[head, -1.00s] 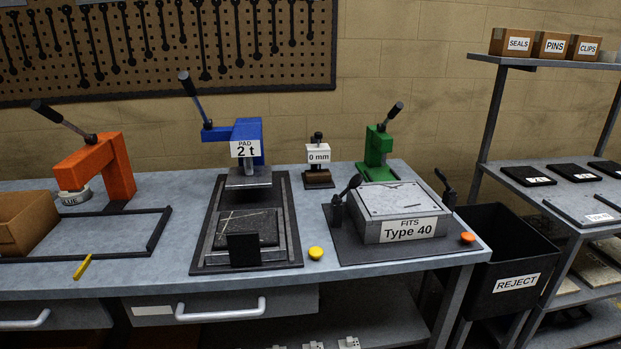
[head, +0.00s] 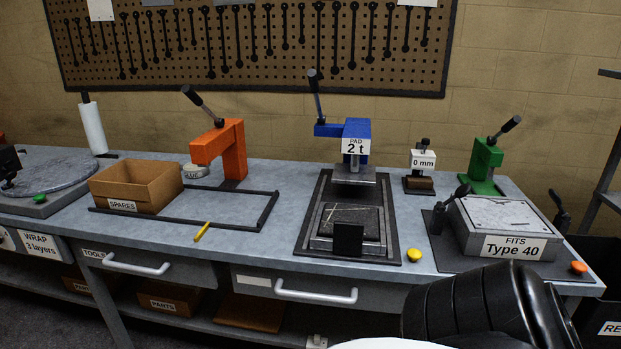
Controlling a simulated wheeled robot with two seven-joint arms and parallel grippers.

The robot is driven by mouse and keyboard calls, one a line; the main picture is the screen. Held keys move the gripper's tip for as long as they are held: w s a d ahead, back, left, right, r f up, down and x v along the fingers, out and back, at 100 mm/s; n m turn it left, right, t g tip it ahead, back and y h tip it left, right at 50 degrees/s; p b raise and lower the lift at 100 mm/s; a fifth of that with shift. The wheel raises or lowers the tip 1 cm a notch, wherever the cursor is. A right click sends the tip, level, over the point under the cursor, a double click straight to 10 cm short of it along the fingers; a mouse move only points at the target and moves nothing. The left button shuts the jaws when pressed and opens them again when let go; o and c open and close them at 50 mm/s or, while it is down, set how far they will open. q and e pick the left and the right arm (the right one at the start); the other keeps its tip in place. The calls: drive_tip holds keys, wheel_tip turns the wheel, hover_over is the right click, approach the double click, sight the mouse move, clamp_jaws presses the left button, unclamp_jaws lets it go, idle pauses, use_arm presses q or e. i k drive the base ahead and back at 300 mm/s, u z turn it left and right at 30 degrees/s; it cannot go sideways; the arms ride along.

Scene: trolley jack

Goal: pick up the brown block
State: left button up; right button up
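A small brown block (head: 419,183) sits on the dark base of the small gauge marked "0 mm" (head: 422,160), toward the back of the bench and right of the blue press. The gauge's upper part stands directly over it; I cannot tell whether it touches the block. A dark link of my own arm shows at the bottom right, with no fingertips visible. Neither of my grippers is in view.
The blue press (head: 356,138) is left of the gauge, the green press (head: 486,160) right. The "Type 40" fixture (head: 502,220) and a yellow button (head: 414,255) are nearer the front. The open "SPARES" box (head: 135,192) and orange press (head: 232,150) stand left.

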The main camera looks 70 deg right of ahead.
sight(413, 181)
drive_tip(key=u, duration=0.4)
drive_tip(key=k, duration=1)
drive_tip(key=z, duration=1.5)
